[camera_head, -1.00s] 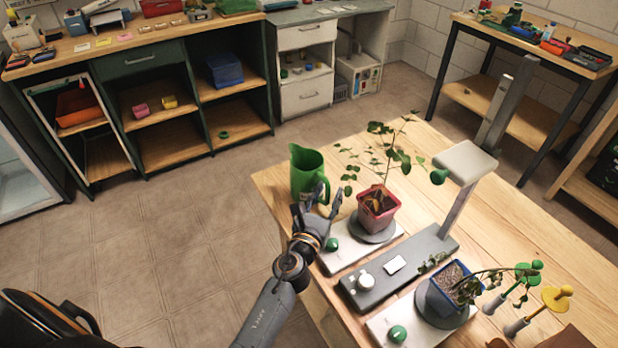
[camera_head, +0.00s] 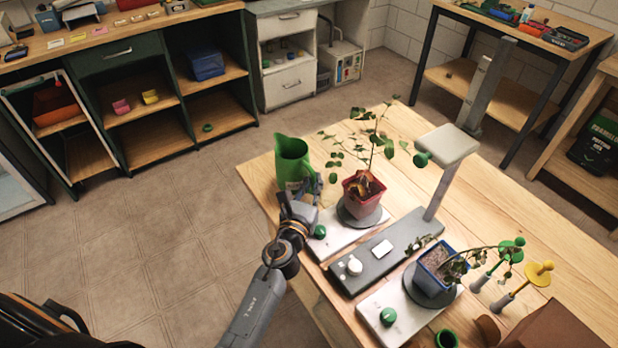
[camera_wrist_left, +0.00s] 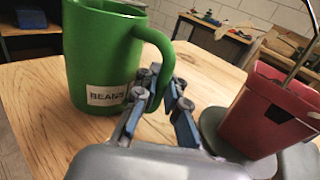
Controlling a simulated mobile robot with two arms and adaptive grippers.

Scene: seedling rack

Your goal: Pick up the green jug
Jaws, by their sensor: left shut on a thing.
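The green jug (camera_head: 291,160) stands upright at the far left corner of the wooden table (camera_head: 520,230). In the left wrist view the jug (camera_wrist_left: 100,50) has a white label reading "BEANS" and its handle points right. My left gripper (camera_head: 302,190) is at the jug's handle side. In the left wrist view its fingers (camera_wrist_left: 165,95) are shut on the lower part of the handle. The jug's base appears to be on the table. My right gripper is not in view.
A red pot with a leafy plant (camera_head: 363,195) stands close right of the left gripper, on a round grey plate. A grey stand with a post (camera_head: 450,180), a blue pot with a drooping plant (camera_head: 436,272) and green and yellow tools (camera_head: 537,275) are further right.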

